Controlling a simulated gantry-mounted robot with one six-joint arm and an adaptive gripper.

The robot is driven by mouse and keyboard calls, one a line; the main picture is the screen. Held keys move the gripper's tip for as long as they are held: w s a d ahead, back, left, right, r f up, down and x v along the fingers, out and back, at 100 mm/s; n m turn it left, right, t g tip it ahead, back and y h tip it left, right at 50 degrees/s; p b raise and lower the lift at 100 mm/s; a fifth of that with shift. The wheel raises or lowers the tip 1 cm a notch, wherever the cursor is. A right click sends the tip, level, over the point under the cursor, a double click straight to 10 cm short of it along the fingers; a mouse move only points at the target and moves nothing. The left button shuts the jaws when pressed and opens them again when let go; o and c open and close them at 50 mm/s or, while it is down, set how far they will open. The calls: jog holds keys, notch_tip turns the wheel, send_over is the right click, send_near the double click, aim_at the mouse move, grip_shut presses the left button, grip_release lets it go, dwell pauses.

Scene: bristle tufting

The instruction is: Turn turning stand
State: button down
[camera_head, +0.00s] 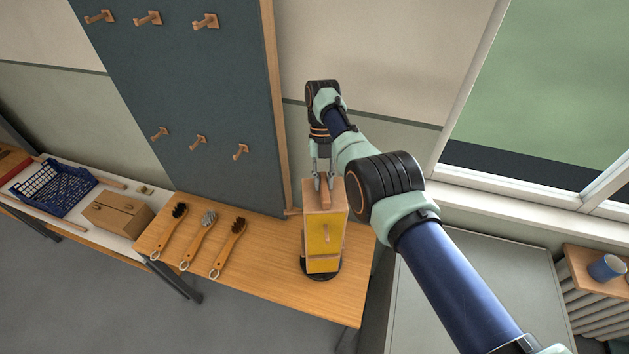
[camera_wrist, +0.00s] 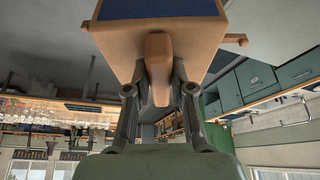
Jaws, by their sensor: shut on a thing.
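The turning stand (camera_head: 325,242) is an upright wooden block with a yellow front face and a small peg on it. It stands on a round black base (camera_head: 321,271) at the right end of the wooden table. My gripper (camera_head: 323,184) is at the top of the stand, with its fingers on either side of a wooden handle. In the wrist view, my gripper (camera_wrist: 160,92) is shut on the rounded wooden handle (camera_wrist: 159,62), below the stand's wooden body (camera_wrist: 113,48). A blue face and a side peg also show there. The stand's back is hidden in the head view.
Several brushes (camera_head: 203,236) lie left of the stand on the wooden table (camera_head: 283,262). A cardboard box (camera_head: 117,214) and a blue crate (camera_head: 53,188) are farther left. A dark pegboard (camera_head: 200,90) rises behind. A blue mug (camera_head: 606,267) stands at the far right.

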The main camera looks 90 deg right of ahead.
jog(key=c, duration=1)
grip_release()
